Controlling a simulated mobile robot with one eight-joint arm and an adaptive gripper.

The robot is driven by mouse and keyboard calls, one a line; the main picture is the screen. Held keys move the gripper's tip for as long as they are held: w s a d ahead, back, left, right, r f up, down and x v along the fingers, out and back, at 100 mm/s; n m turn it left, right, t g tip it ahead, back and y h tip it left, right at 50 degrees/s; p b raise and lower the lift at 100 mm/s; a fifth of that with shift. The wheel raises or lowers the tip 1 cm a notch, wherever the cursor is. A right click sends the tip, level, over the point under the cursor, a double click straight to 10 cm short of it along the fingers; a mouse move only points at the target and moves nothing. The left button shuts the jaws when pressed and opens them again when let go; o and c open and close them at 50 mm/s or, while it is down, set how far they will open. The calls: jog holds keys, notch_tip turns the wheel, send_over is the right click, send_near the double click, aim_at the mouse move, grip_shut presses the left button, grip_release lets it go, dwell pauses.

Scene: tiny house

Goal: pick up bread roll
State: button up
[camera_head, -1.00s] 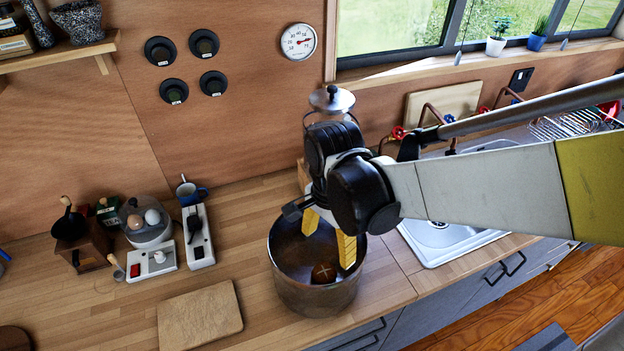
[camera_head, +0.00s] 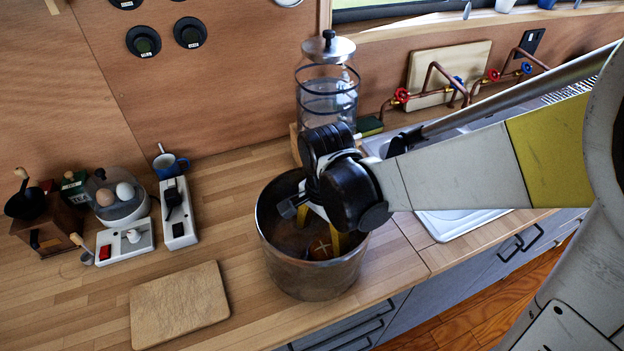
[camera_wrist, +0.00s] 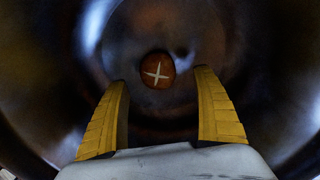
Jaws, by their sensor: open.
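The bread roll (camera_head: 321,247) is brown and round with a pale cross cut on top. It lies inside a large dark metal pot (camera_head: 310,281) on the wooden counter. In the wrist view the roll (camera_wrist: 157,71) sits on the pot's floor, ahead of and between the yellow fingertips. My gripper (camera_head: 318,230) reaches down into the pot from above. In the wrist view my gripper (camera_wrist: 161,80) is open, its fingers apart with nothing between them. The roll appears beyond the fingertips; no contact shows. The black wrist hides part of the pot's rim in the head view.
A glass jar (camera_head: 328,92) with a metal lid stands behind the pot. A cutting board (camera_head: 180,305) lies to the left. The sink (camera_head: 455,222) is at right. Counter between board and pot is clear.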

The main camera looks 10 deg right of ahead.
aim_at(323, 247)
notch_tip(323, 247, down, 6)
jog(key=b, duration=0.2)
jog(key=shift+s+d+b, duration=0.15)
jog(key=shift+b, duration=0.25)
jog(key=shift+r, duration=0.15)
jog(key=c, duration=1.3)
